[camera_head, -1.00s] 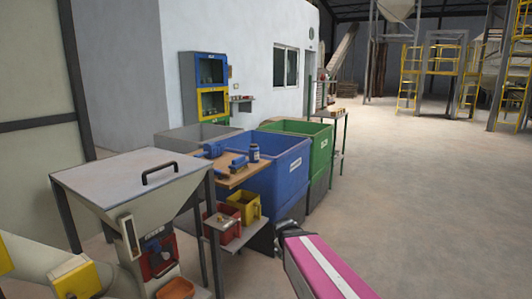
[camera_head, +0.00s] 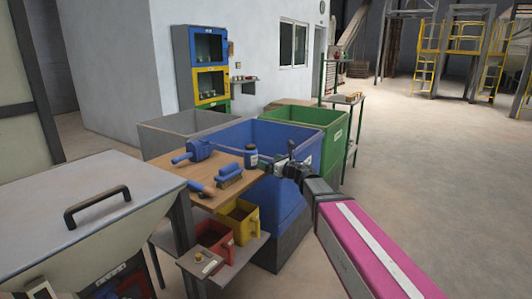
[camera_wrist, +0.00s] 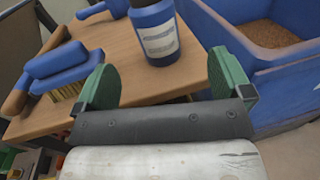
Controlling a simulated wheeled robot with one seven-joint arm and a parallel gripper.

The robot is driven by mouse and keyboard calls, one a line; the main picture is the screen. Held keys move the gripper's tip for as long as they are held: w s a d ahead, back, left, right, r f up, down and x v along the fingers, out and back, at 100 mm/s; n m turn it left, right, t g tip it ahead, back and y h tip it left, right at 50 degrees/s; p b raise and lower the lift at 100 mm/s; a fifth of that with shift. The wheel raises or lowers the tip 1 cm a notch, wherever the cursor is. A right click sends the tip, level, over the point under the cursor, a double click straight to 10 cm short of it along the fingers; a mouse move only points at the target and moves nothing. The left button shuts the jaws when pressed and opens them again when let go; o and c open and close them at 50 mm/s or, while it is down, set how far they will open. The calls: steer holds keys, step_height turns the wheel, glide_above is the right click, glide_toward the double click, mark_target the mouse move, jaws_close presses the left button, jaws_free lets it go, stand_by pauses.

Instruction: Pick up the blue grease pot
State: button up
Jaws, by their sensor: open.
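The blue grease pot (camera_head: 251,157) stands upright near the right edge of a small wooden table (camera_head: 215,165). It has a pale label and shows in the wrist view (camera_wrist: 157,35) just beyond my fingers, its top cut off by the picture edge. My gripper (camera_head: 290,160) is to the right of the pot in the head view. In the wrist view its two green fingers (camera_wrist: 165,82) are apart with nothing between them, and the pot stands ahead of the gap, apart from both.
A blue brush (camera_head: 229,174), a wooden-handled tool (camera_head: 201,187) and a blue scoop-like tool (camera_head: 195,151) lie on the table left of the pot. A blue bin (camera_head: 285,196) stands close on the right. Yellow (camera_head: 240,217) and red boxes (camera_head: 215,240) sit below.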

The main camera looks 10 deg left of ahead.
mark_target(256, 157)
steer(key=shift+n, duration=0.5)
steer(key=x, duration=0.5)
steer(key=shift+w+a, duration=0.2)
steer(key=shift+s+a+x, duration=0.1)
steer(key=shift+s+x, duration=0.1)
steer(key=shift+x, duration=1.25)
steer(key=shift+s+a+x, duration=0.15)
steer(key=shift+x, duration=1.25)
steer(key=c, duration=1.2)
